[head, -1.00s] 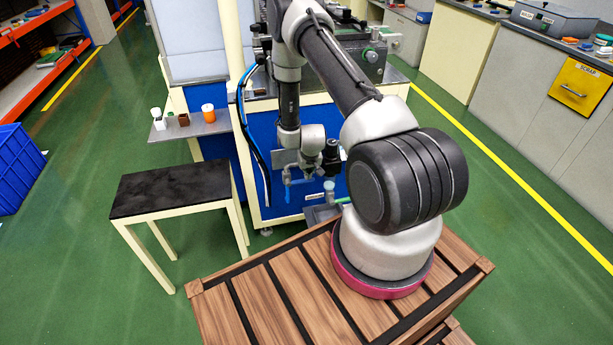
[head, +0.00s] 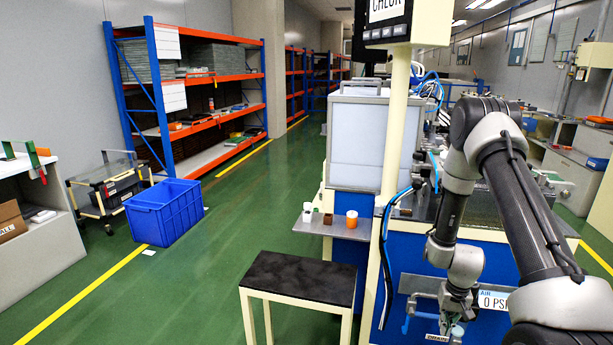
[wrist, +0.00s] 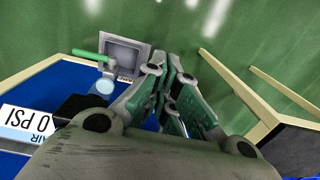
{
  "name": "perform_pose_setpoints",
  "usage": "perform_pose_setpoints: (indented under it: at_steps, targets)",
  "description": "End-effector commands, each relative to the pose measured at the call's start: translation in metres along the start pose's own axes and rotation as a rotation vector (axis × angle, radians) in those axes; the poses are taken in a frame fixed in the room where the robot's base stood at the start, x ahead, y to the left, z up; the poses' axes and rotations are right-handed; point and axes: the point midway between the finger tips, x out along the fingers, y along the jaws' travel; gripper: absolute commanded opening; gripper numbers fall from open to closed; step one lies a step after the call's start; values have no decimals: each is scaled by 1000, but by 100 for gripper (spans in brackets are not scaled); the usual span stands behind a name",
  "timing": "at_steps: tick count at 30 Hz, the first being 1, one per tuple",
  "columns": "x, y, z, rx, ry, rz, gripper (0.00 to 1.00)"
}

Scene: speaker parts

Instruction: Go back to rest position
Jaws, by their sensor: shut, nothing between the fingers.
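My gripper (wrist: 168,100) is in the middle of the wrist view, its fingers shut together with nothing between them. Below the fingers is green floor. In the head view my arm hangs down at the right, in front of the blue machine front (head: 422,300). My gripper is low there, near the bottom edge, and its fingertips are not clearly seen.
An air panel reading 0 PSI (head: 492,302) and a drain with a green handle (wrist: 88,54) are close to my gripper. A black-topped table (head: 300,277) stands left. A small shelf (head: 335,228) holds cups.

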Motion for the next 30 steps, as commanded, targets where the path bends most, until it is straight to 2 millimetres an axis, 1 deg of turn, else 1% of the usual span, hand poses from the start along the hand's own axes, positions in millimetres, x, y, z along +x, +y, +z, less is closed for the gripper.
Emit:
perform_pose_setpoints:
  at_steps: [1, 3, 5, 6, 8, 9, 11, 12, 14, 15, 17, 18, 20, 21, 24, 27, 30]
  targets:
    - [-22, -3, 10, -6, -38, -7, 0]
    - [-49, -6, 24, -15, -88, -14, 0]
    - [-74, -9, 34, -23, -119, -18, 0]
    - [-91, -11, 41, -31, -136, -19, 0]
    - [-118, -13, 50, -42, -158, -21, 0]
    - [-138, -15, 57, -50, -167, -21, 0]
    - [-170, -17, 69, -65, -180, -20, 0]
    - [-192, -18, 77, -76, -184, -18, 0]
    - [-225, -19, 91, -91, -187, -15, 0]
    - [-245, -19, 101, -102, -185, -11, 0]
    - [-275, -20, 117, -118, -177, -7, 0]
    - [-293, -19, 127, -129, -168, -3, 0]
    - [-318, -18, 143, -144, -148, 2, 0]
    - [-334, -18, 153, -154, -131, 5, 0]
    - [-368, -15, 179, -180, -77, 13, 0]
    - [-397, -13, 203, -204, -1, 16, 0]
    - [-421, -11, 220, -229, 101, 12, 0]
